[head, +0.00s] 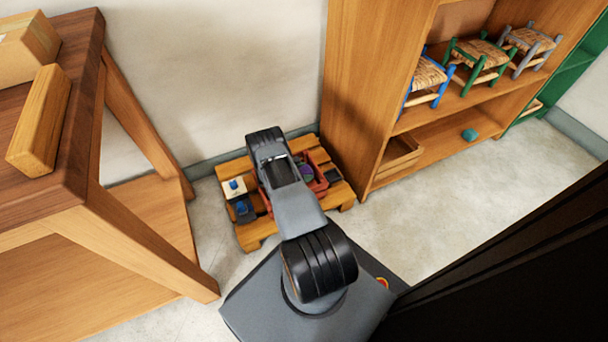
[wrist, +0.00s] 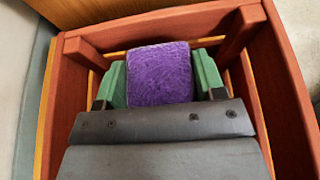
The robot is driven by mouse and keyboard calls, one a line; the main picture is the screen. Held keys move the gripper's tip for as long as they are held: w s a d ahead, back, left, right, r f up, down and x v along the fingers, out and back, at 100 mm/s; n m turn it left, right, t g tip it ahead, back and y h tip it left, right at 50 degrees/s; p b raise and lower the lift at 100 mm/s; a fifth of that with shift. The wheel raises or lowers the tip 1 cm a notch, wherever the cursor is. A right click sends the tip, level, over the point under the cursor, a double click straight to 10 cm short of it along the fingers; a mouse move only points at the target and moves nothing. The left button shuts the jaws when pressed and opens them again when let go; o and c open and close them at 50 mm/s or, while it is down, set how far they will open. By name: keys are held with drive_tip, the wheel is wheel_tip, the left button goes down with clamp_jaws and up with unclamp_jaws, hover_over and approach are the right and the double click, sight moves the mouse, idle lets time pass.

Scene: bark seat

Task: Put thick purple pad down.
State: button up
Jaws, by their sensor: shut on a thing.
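The thick purple pad (wrist: 160,75) is a fuzzy purple block between the two green fingers of my gripper (wrist: 160,82) in the wrist view. My gripper is shut on it, one finger against each side. The pad is over or within a red wooden crate (wrist: 169,22); I cannot tell whether it touches the bottom. In the head view the red crate (head: 321,185) stands on a low wooden pallet, partly hidden by my arm. A small purple patch shows in it beside my arm.
The low wooden pallet (head: 256,232) also bears a white block (head: 234,188) and a dark item with a blue top (head: 243,210). A shelf with small woven stools (head: 480,55) stands at the right. A wooden workbench (head: 88,130) stands at the left. Floor right of the pallet is clear.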

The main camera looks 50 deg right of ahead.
drive_tip(key=shift+f, duration=0.2)
drive_tip(key=shift+f+b, duration=0.3)
drive_tip(key=shift+b, duration=0.2)
drive_tip(key=shift+f, duration=0.2)
drive_tip(key=o, duration=0.9)
drive_tip(key=shift+r, duration=0.1)
